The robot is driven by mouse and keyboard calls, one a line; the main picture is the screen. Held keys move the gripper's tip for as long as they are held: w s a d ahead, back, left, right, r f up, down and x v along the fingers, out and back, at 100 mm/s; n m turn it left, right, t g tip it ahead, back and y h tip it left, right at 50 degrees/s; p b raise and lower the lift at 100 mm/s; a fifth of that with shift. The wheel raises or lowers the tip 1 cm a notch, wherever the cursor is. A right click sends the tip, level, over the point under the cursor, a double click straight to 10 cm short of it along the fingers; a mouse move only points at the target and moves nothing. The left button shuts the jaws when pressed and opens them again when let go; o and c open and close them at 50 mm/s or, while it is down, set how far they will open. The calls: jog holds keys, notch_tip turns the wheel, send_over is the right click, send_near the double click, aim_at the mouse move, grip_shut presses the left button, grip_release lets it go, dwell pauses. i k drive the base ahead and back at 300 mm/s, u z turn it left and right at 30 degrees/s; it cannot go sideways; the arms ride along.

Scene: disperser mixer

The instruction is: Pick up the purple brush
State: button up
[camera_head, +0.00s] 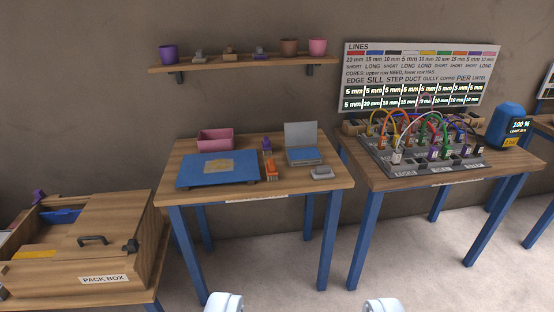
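Two small purple objects could be the purple brush. One stands on the middle table (330,181), behind an orange block-like object (271,170); this purple object (267,145) is too small to make out clearly. The other purple object (260,54) sits on the wall shelf (215,66), between a brown object and a brown pot. I cannot tell which is the brush. My gripper (303,304) shows as two white fingertips far apart at the bottom edge. It is open and empty, well in front of the tables.
The middle table also holds a blue mat (190,172), pink tray (215,140), grey laptop-like device (302,145) and small grey object (321,173). A pack box (100,255) stands at left. The right table bears a cable panel (415,165). Floor between the tables is clear.

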aim_at(267, 147)
jog(key=i, duration=2.2)
jog(key=z, duration=1.8)
jog(key=i, duration=1.15)
jog(key=u, duration=2.55)
jog(key=i, duration=0.1)
jog(key=z, duration=0.4)
